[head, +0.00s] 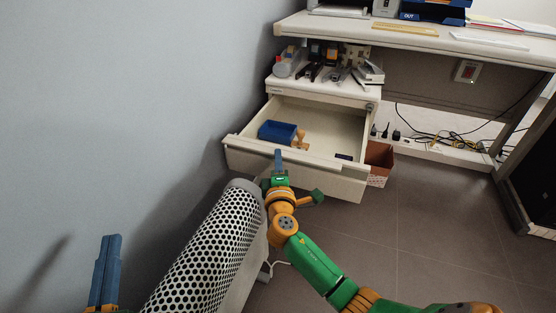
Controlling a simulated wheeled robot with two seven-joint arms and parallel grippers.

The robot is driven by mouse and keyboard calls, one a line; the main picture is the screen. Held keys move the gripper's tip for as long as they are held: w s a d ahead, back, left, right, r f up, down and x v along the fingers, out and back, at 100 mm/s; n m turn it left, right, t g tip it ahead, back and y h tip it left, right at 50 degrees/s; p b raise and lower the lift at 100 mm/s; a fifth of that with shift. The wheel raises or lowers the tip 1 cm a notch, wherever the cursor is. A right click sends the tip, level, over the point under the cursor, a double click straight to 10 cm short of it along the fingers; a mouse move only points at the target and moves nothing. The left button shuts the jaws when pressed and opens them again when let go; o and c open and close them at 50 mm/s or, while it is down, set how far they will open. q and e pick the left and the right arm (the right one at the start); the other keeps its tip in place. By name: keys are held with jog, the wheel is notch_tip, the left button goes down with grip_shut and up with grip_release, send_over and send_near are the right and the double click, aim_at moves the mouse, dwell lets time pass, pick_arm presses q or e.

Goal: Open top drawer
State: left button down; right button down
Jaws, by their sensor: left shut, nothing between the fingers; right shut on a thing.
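The top drawer (345,172) of the white cabinet (340,92) under the desk is pulled well out, and its inside shows. A blue box (277,131) and a small tan wooden thing (300,140) lie in it at the left, and a small dark thing (343,157) lies near its front right. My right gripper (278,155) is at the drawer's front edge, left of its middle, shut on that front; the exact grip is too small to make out. My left gripper (109,245) is shut and empty, low at the left by the wall, far from the drawer.
Several tools and small things stand on the cabinet top (318,66). A desk (440,40) with trays and papers is above. A white perforated cylinder (205,245) stands in front, close to my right arm. A brown bin (378,163) is right of the drawer; floor is clear beyond.

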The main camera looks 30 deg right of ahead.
pick_arm(q)
jog(key=shift+s+a, duration=0.3)
jog(key=shift+a, duration=0.05)
pick_arm(e)
jog(key=shift+s+a, duration=0.3)
jog(key=shift+a, duration=0.05)
jog(key=c, duration=1)
grip_release()
jog(key=shift+o, duration=0.2)
pick_arm(q)
jog(key=f+g, duration=0.2)
jog(key=f, duration=0.1)
jog(key=s+a+f+g+y+p, duration=0.1)
jog(key=f+g, duration=0.1)
jog(key=f, duration=0.2)
jog(key=f+g+y, duration=0.1)
jog(key=f+g, duration=0.1)
jog(key=f, duration=0.2)
jog(key=shift+s+a+n+g+p, duration=0.2)
jog(key=shift+a+n+g+p, duration=0.1)
jog(key=shift+a+p, duration=0.1)
jog(key=shift+s+a+f+y, duration=0.15)
jog(key=shift+f+y, duration=0.15)
jog(key=shift+f, duration=0.15)
pick_arm(e)
jog(key=v, duration=0.7)
